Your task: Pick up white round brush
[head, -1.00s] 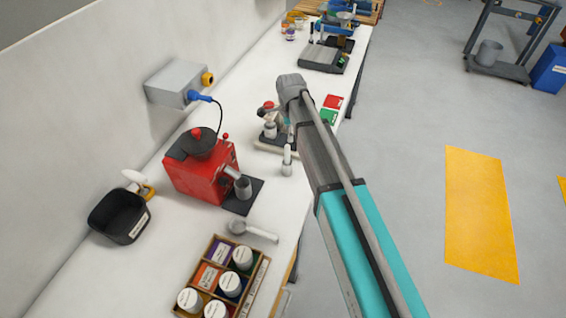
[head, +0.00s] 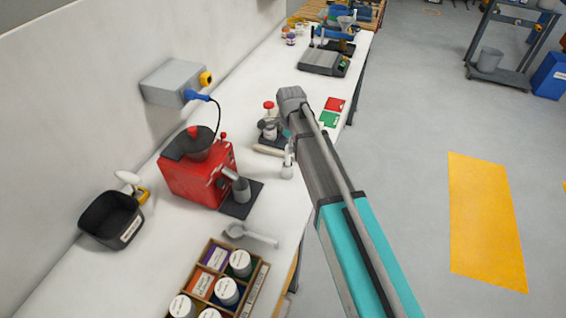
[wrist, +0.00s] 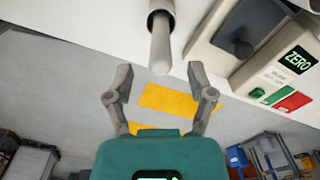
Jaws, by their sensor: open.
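A pale upright piece with a narrower top, which looks like the white round brush (head: 287,164), stands near the table's front edge in the head view. In the wrist view a pale rod (wrist: 161,45) sticks out of a dark-rimmed collar at the top centre; it appears to be the same piece. My gripper (wrist: 160,84) is open and empty, its fingers on either side of the rod's line. In the head view my arm hides most of the gripper.
A red machine (head: 198,170) and a black bin (head: 111,219) stand to the left. A wooden rack of jars (head: 262,285) and a grey scoop (head: 250,234) are nearer. A device with a ZERO display (wrist: 297,59) is close on the right. Floor is open beyond the table edge.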

